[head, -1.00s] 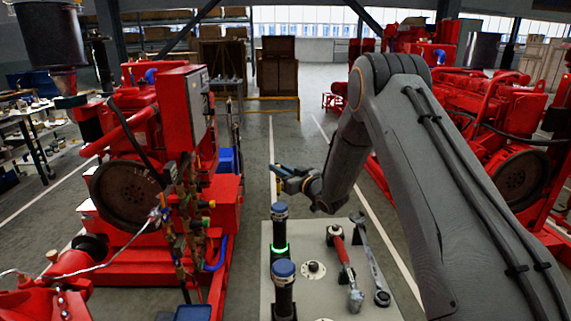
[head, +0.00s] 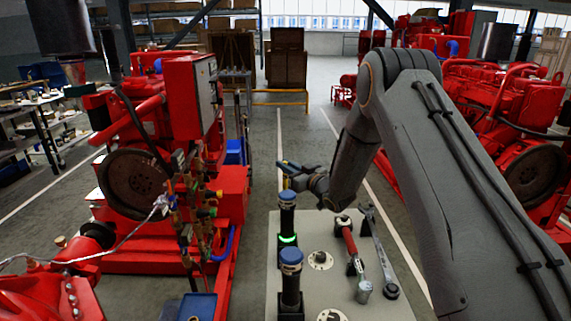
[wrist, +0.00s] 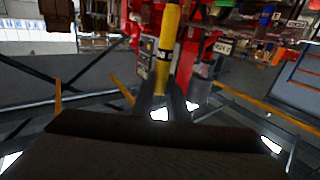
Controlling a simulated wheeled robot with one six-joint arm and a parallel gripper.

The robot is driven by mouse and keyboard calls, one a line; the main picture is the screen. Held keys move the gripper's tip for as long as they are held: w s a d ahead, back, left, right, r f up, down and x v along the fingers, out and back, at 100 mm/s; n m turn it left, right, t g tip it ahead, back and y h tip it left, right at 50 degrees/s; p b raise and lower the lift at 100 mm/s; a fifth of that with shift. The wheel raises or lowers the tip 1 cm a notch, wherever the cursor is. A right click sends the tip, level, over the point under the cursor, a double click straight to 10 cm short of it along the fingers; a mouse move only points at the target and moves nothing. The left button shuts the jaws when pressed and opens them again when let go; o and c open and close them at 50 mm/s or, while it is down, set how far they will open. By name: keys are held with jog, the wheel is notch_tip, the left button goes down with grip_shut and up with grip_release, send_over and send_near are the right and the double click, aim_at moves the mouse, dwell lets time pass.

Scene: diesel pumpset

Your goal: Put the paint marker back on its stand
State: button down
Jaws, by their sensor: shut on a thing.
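The yellow paint marker (wrist: 167,45) is upright between my gripper's fingers in the wrist view, with a dark band low on it. My gripper (wrist: 166,100) is shut on it. In the head view my gripper (head: 288,170) is beyond the far edge of the grey-white tabletop (head: 330,285), just behind the far black post. Only a little yellow shows there below the fingers. I cannot tell which fixture is the marker's stand. A round pale fixture with a dark centre (head: 320,260) sits on the tabletop, and another (head: 332,315) is cut off at the bottom edge.
Two blue-capped black posts stand on the tabletop's left: the far one (head: 288,220) has a green glowing ring, the near one (head: 291,280) does not. A red-handled tool (head: 350,243) and a wrench (head: 380,255) lie at right. Red pump machinery (head: 135,190) stands left.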

aim_at(285, 188)
jog(key=shift+f+b, duration=2.95)
jog(key=shift+f, duration=1.95)
jog(key=shift+f+b, duration=0.8)
jog(key=shift+f, duration=0.2)
jog(key=c, duration=1.7)
grip_release()
jog(key=shift+o, duration=0.2)
jog(key=b+v, duration=0.1)
jog(key=v, duration=0.7)
jog(key=shift+w, duration=0.1)
